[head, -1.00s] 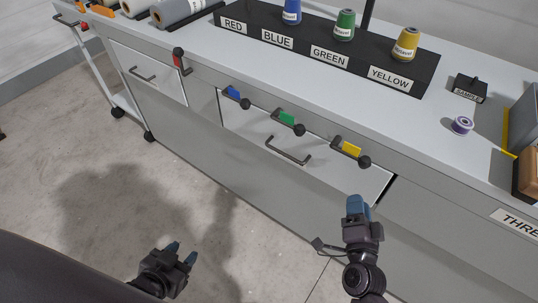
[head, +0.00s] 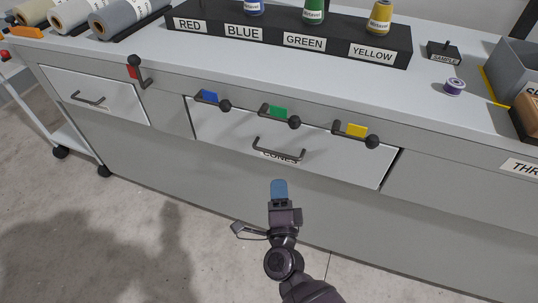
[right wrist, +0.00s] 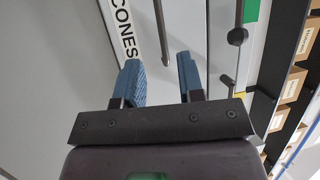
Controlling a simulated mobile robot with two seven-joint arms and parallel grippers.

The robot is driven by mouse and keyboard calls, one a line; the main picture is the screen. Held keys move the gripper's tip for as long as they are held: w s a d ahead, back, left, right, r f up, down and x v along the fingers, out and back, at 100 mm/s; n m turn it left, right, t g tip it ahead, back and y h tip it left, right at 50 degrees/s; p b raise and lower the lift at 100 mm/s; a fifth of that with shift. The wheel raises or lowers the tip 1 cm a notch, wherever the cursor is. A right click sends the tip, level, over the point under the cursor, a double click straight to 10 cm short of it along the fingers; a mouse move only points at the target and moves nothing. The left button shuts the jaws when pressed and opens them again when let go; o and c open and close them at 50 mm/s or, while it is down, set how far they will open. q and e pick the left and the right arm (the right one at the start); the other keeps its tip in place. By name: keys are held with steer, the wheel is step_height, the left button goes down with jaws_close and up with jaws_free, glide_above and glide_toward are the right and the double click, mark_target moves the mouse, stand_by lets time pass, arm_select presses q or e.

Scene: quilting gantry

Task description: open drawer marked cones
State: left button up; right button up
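The light grey drawer (head: 335,160) marked CONES is in the middle of the bench front in the head view. Its dark bar handle (head: 279,153) partly covers the label (head: 280,157). A narrow dark gap shows at the drawer's right edge; I cannot tell whether it is fully shut. My right gripper (head: 279,188) is just below and in front of the handle, apart from it. In the right wrist view its blue fingers (right wrist: 160,66) are parted and empty, with the handle (right wrist: 162,32) beyond the gap and the CONES label (right wrist: 123,30) beside it. My left gripper is out of view.
Hooks with blue (head: 208,96), green (head: 277,112) and yellow (head: 354,130) tabs and black knobs stick out above the drawer. Another drawer (head: 98,95) is at left, with a red-tabbed hook (head: 134,71) near it. Floor before the bench is clear.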

mark_target(277, 154)
steer(key=b+x, duration=0.1)
steer(key=x, duration=0.9)
steer(key=shift+w, duration=0.4)
steer(key=shift+c, duration=0.3)
jaws_close()
